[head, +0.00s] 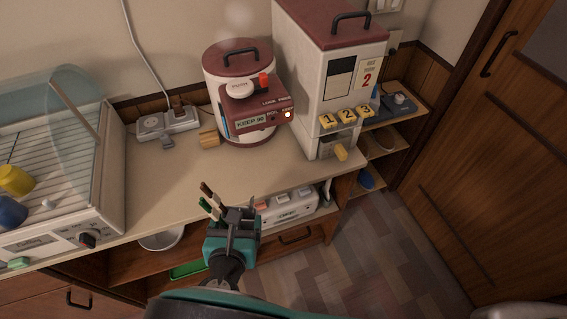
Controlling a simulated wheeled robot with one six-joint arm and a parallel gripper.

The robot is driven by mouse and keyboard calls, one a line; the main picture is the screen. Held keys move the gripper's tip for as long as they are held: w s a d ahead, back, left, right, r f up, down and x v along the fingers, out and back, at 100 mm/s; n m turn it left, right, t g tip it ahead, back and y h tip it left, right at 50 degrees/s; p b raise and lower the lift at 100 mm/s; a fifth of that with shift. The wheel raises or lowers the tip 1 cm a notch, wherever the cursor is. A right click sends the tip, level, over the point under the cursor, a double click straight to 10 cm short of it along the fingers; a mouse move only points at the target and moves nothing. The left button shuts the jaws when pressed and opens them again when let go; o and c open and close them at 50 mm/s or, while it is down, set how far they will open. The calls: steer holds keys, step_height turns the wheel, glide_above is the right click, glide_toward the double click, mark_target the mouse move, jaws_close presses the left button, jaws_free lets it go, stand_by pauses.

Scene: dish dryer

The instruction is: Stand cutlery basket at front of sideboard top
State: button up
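The sideboard top (180,190) is a beige surface across the middle of the head view. My gripper (240,214) is at its front edge, dark-fingered on a teal wrist. Several cutlery handles, brown, white, green and red (210,201), stick up just left of the fingers, slightly tilted. The basket that would hold them is hidden or too small to make out. I cannot tell whether the fingers are closed on it, or whether it touches the top.
A dish dryer (100,215) with a clear lid stands at left. A round red-lidded cooker (225,125) and tall dispenser (318,90) stand at the back. A small wooden block (208,137) lies beside the cooker. The top's front middle is bare.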

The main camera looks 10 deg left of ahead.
steer(key=shift+w+a+f+b, duration=0.25)
steer(key=shift+w+a+b, duration=0.25)
steer(key=shift+w, duration=2.4)
steer(key=shift+w+a+f+b, duration=0.25)
steer(key=shift+w+a+b, duration=0.25)
steer(key=shift+w, duration=2.4)
steer(key=shift+w+a+f+b, duration=0.3)
steer(key=shift+w+b, duration=0.35)
steer(key=shift+w, duration=2.25)
steer(key=o, duration=1)
steer(key=shift+f, duration=0.1)
steer(key=shift+s+r, duration=0.15)
steer(key=shift+r, duration=0.05)
steer(key=b+v, duration=0.2)
steer(key=v, duration=0.9)
steer(key=shift+s+r, duration=0.2)
steer(key=shift+s, duration=0.1)
